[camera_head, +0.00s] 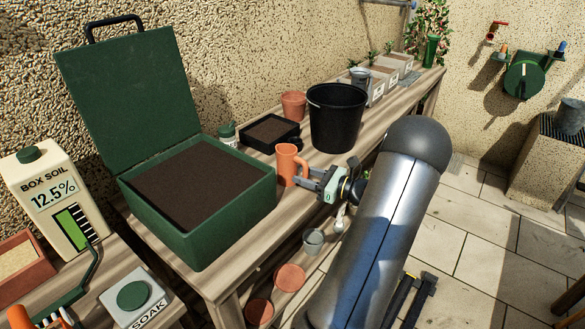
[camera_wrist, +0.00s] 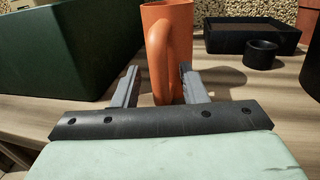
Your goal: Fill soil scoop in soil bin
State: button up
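The green soil bin (camera_head: 205,235) stands on the wooden bench with its lid (camera_head: 130,95) raised, and dark soil (camera_head: 200,183) fills it almost to the rim. Its green side also shows in the wrist view (camera_wrist: 65,50) at the left. An orange cup-like scoop (camera_head: 287,162) stands upright on the bench just right of the bin. In the wrist view the scoop (camera_wrist: 165,25) has its loop handle facing my gripper (camera_wrist: 160,88). The fingers are spread on either side of the handle, with a visible gap at the left. The inside of the scoop is hidden.
A black tray of soil (camera_head: 270,132), a black bucket (camera_head: 337,118) and a terracotta pot (camera_head: 293,105) stand behind the scoop. A box soil meter (camera_head: 60,205) and a SOAK button (camera_head: 135,296) are at the left. Small pots (camera_head: 290,277) sit lower, in front of the bench.

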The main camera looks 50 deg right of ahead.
aim_at(306, 161)
grip_shut()
jog(key=shift+r+p, duration=2)
jog(key=shift+r, duration=0.6)
